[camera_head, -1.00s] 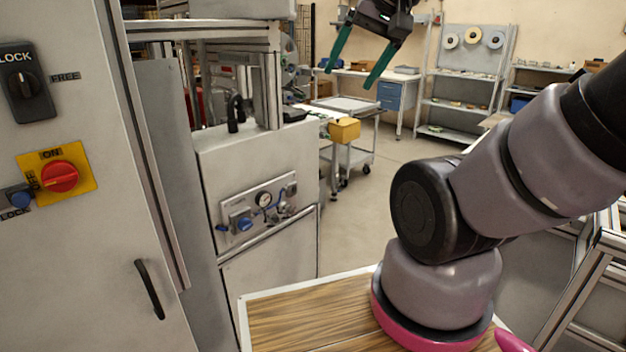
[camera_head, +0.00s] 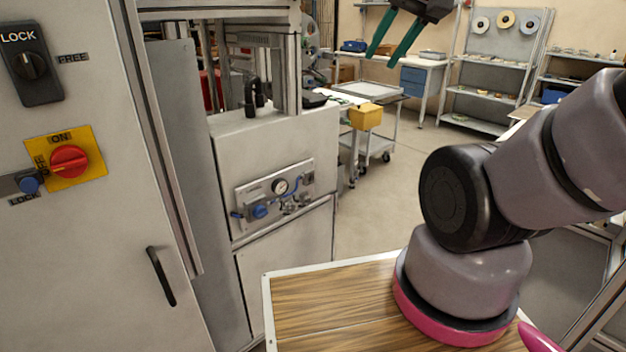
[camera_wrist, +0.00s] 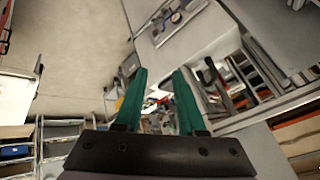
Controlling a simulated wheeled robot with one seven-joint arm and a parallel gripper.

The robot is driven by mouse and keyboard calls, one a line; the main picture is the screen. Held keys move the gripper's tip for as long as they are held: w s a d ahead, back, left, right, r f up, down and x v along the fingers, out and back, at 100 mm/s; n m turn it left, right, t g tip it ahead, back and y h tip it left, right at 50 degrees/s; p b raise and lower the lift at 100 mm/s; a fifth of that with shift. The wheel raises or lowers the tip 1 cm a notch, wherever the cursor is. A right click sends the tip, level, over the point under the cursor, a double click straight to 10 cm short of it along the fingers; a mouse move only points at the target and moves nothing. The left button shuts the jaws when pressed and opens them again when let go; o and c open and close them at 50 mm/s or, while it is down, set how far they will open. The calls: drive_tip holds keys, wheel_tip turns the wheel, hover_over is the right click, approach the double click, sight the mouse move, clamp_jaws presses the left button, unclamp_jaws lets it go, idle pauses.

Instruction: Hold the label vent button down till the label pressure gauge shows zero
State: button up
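A pneumatic panel (camera_head: 274,195) is fixed to the front of a grey machine cabinet, left of centre in the head view. It carries a round white pressure gauge (camera_head: 280,186), too small to read. A blue knob (camera_head: 259,211) and small metal fittings sit below the gauge. I cannot tell which part is the label vent button. The panel also shows tilted at the top of the wrist view (camera_wrist: 172,20). My gripper (camera_head: 386,60) has green fingers, spread open and empty. It is raised at the top of the head view, apart from the panel.
A large grey cabinet with a red rotary switch (camera_head: 69,161) and a black handle (camera_head: 161,276) stands at the left. A yellow box (camera_head: 366,116) sits on a trolley beyond the machine. Open floor (camera_head: 385,200) lies right of the machine.

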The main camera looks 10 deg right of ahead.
clamp_jaws()
idle(1.4)
